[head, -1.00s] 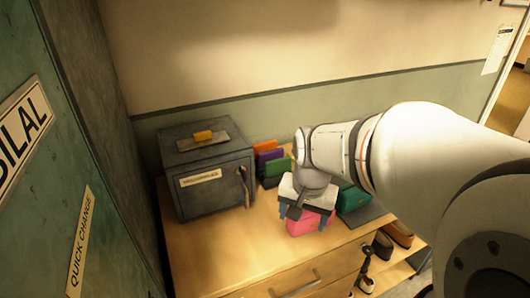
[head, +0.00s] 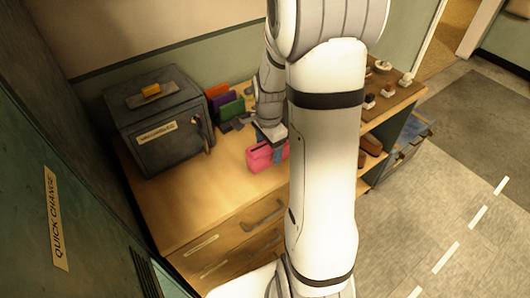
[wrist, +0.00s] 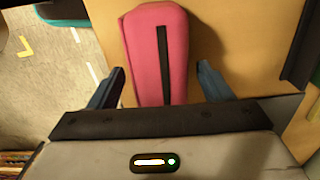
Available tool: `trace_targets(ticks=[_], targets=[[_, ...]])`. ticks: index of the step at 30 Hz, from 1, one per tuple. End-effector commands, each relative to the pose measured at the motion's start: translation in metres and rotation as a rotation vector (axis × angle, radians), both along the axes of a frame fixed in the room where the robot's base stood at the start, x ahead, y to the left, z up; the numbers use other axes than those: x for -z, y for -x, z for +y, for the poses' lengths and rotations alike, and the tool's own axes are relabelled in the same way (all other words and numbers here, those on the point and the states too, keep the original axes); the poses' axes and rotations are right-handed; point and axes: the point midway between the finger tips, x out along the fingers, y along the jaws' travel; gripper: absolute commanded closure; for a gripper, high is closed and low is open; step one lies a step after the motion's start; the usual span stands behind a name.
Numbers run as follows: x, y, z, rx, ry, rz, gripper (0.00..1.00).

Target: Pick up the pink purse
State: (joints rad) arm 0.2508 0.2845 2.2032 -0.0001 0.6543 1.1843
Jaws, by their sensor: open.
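The pink purse (head: 264,156) stands on the wooden dresser top, near its front edge, and my arm hides its right end in the head view. In the wrist view the purse (wrist: 156,52) runs away from my palm, with a dark strip along its top. My gripper (wrist: 161,82) is open, with one blue finger on each side of the purse's near end. A gap shows between each finger and the purse. In the head view my gripper (head: 279,150) is at the purse, partly hidden.
A grey safe (head: 158,122) with a yellow item on top stands at the back left of the dresser (head: 205,205). Orange, purple and green purses (head: 228,105) stand beside it. Shelves with shoes (head: 371,144) are to the right. The dresser top left of the pink purse is clear.

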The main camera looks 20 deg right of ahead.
Motion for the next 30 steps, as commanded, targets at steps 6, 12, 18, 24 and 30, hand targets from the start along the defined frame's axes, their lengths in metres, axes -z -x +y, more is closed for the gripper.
trace_targets(ticks=[6, 12, 18, 24, 30], targets=[[0.0159, 0.0004, 0.0005, -0.001, 0.000, 0.001, 0.27], [0.0158, 0.0002, 0.0005, -0.001, 0.000, 0.000, 0.29], [0.0156, 0.0001, 0.0005, -0.001, 0.000, 0.000, 0.45], [0.0155, 0.0001, 0.0005, -0.001, 0.000, 0.000, 0.62], [0.0154, 0.0002, 0.0005, -0.001, 0.000, 0.000, 0.78]])
